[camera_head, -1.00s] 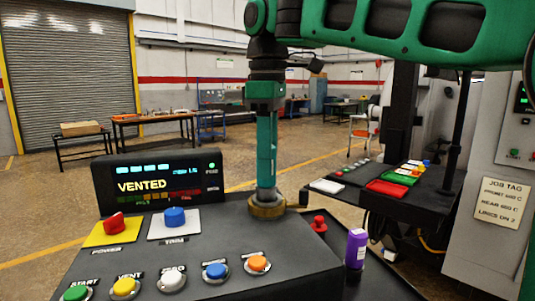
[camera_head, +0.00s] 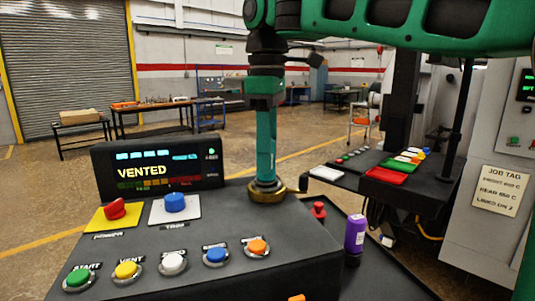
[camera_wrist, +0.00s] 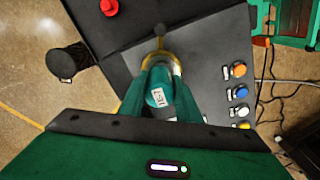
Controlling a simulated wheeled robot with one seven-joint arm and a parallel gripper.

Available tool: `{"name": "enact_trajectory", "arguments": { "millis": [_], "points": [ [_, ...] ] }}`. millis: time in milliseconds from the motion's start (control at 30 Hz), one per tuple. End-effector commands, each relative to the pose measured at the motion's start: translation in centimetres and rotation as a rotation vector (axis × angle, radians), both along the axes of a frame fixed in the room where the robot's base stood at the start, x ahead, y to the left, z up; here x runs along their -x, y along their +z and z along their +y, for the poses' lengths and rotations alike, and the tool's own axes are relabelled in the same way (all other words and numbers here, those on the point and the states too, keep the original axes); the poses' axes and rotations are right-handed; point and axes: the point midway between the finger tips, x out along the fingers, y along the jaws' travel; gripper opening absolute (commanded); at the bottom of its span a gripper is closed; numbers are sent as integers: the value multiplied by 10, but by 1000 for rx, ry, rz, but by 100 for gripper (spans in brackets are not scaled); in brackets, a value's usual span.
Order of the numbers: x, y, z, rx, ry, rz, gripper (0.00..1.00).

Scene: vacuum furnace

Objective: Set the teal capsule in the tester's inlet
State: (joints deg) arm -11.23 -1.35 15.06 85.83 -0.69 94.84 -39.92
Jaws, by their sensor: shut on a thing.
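The tester is a dark console (camera_head: 200,225) whose screen (camera_head: 158,172) reads VENTED. Its inlet is a brass ring (camera_head: 266,192) on the console's far right corner; it also shows in the wrist view (camera_wrist: 165,52). My gripper (camera_head: 266,178) points straight down, its tips at the ring. It is shut on the teal capsule (camera_wrist: 158,97), which has a white label and lies between my fingers in the wrist view. The capsule's lower end is hidden by my fingers and the ring, so I cannot tell how deep it sits.
A blue knob (camera_head: 175,202), a red knob (camera_head: 115,208) and several coloured buttons stand on the console. A purple bottle (camera_head: 355,235) and a red knob (camera_head: 318,209) are to the right. A panel with red and green trays (camera_head: 384,175) lies beyond.

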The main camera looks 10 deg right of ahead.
Motion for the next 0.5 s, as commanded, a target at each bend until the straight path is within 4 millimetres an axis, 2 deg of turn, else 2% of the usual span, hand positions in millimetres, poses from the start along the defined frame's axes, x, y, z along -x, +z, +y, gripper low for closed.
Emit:
{"name": "enact_trajectory", "arguments": {
  "millis": [333, 367, 433, 500],
  "points": [
    [-1, -3, 2, -2, 4, -3, 0],
    [-1, -3, 2, -2, 3, -3, 32],
    [-1, -3, 2, -2, 3, -3, 49],
    [0, -3, 1, -1, 2, -3, 52]
  ]
}}
